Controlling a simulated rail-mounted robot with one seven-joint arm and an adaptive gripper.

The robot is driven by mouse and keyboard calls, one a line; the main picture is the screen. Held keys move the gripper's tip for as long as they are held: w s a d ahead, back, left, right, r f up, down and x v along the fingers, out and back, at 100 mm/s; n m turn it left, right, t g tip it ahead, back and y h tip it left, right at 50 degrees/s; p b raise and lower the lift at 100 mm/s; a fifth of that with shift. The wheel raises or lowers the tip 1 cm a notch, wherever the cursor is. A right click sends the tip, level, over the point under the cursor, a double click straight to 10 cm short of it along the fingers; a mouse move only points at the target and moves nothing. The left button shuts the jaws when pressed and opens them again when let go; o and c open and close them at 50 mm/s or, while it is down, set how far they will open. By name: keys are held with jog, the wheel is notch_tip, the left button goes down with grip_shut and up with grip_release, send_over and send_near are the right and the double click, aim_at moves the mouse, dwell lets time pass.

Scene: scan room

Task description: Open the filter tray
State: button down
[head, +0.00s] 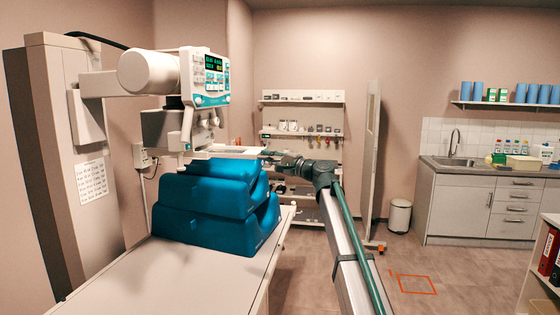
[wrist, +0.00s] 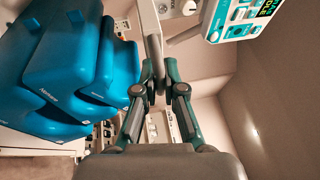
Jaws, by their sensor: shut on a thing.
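The filter tray (head: 228,150) is a flat light-coloured piece under the x-ray head, level, its right end reaching toward my gripper (head: 271,156). In the wrist view, my gripper (wrist: 158,72) has its two fingers closed around a narrow grey bar (wrist: 155,50), which looks like the tray's handle. The exact contact is small and partly hidden by the fingers. How far the tray stands out of its slot is hard to tell.
The x-ray head with its lit control panel (head: 211,77) hangs above the tray. Blue stacked foam supports (head: 205,207) stand on the table (head: 130,280) close below. A shelf rack (head: 302,130) stands behind my arm. Open floor lies to the right.

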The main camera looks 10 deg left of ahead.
jog(key=shift+d, duration=0.2)
jog(key=c, duration=1.2)
grip_release()
jog(key=shift+a, duration=0.1)
jog(key=shift+c, duration=0.2)
jog(key=v, duration=1.2)
